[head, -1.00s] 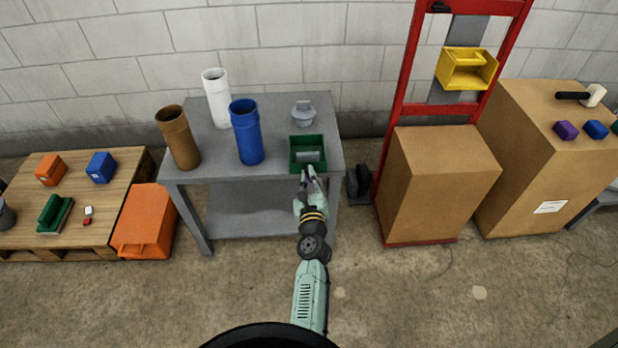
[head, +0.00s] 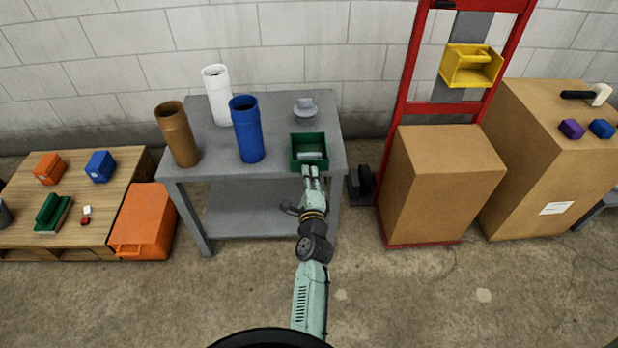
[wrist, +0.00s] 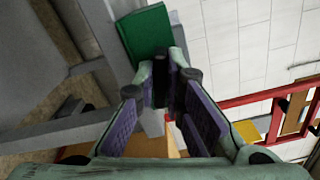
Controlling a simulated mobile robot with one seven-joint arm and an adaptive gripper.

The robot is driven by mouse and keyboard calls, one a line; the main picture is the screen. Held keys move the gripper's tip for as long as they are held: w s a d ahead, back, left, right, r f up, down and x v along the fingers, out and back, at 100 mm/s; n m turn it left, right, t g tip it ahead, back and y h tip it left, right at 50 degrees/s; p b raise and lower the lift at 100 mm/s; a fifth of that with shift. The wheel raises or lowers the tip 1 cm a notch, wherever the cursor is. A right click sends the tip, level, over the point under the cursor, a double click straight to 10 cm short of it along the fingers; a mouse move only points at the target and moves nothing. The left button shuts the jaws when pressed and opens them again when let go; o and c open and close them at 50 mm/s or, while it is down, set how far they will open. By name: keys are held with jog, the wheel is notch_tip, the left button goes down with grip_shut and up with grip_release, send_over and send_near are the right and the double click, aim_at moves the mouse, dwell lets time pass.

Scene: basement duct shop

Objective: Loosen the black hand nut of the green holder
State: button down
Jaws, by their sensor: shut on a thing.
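The green holder (head: 309,139) is an open-topped box at the front right edge of the grey table, with a pale grey item (head: 312,156) inside. My gripper (head: 312,172) is at the middle of its front face. In the wrist view the green holder (wrist: 145,32) shows at the top, beyond the fingers. The purple-padded fingers (wrist: 165,85) are shut on a small dark thing between their tips, which I take to be the black hand nut (wrist: 163,88). The fingers hide most of the nut, and how far it has turned cannot be seen.
On the grey table (head: 215,145) stand a brown pipe (head: 180,137), a white pipe (head: 217,98), a blue pipe (head: 247,130) and a grey cap (head: 306,110). A red hand truck (head: 405,75) with a carton (head: 440,190) stands to the right. Floor before the table is open.

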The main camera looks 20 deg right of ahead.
jog(key=shift+n+b, duration=0.55)
jog(key=shift+n, duration=1.05)
jog(key=c, duration=1.7)
grip_release()
jog(key=shift+f, duration=0.1)
